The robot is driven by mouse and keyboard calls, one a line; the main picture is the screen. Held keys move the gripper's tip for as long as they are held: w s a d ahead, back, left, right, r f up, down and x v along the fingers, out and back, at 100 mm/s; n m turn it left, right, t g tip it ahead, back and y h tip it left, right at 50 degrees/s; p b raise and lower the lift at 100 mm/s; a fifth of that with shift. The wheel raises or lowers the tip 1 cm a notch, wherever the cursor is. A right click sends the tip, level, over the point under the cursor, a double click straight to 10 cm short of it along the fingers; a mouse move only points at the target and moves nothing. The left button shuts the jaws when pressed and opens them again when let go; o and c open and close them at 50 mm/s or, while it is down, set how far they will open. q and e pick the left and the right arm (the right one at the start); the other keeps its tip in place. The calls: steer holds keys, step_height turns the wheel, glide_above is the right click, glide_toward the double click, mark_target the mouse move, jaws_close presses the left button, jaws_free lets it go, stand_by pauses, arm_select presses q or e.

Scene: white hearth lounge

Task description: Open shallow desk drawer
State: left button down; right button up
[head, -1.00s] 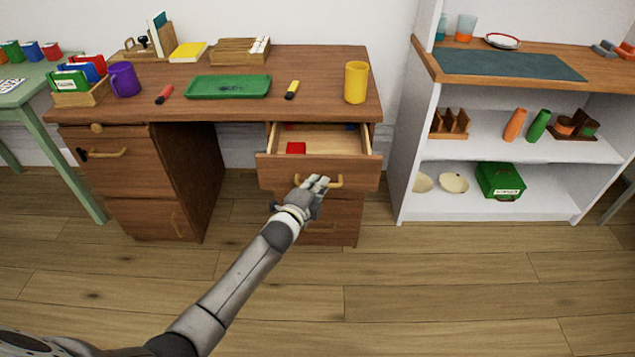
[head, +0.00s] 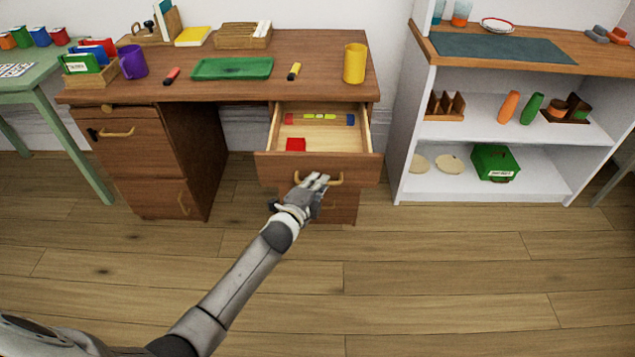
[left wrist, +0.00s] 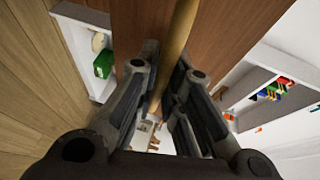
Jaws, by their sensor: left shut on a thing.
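The shallow desk drawer (head: 275,168) is at the right side of the brown desk (head: 225,83) and stands pulled out, its inside showing from above. A red block and a row of small coloured items lie in it. Its brass handle (head: 332,182) is on the drawer front. My left gripper (head: 316,184) is shut on the handle, and in the left wrist view the handle bar (left wrist: 180,45) runs between its two fingers (left wrist: 163,95). My right gripper is not in view.
A white shelf (head: 403,150) stands right of the desk. A yellow mug (head: 355,64), a green tray (head: 232,68) and a purple mug (head: 133,62) stand on the desktop. The wooden floor (head: 420,270) before the desk is clear.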

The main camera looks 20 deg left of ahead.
arm_select(q)
steer(key=c, duration=1.8)
jaws_free()
steer(key=v, duration=1.2)
steer(key=shift+f, duration=0.15)
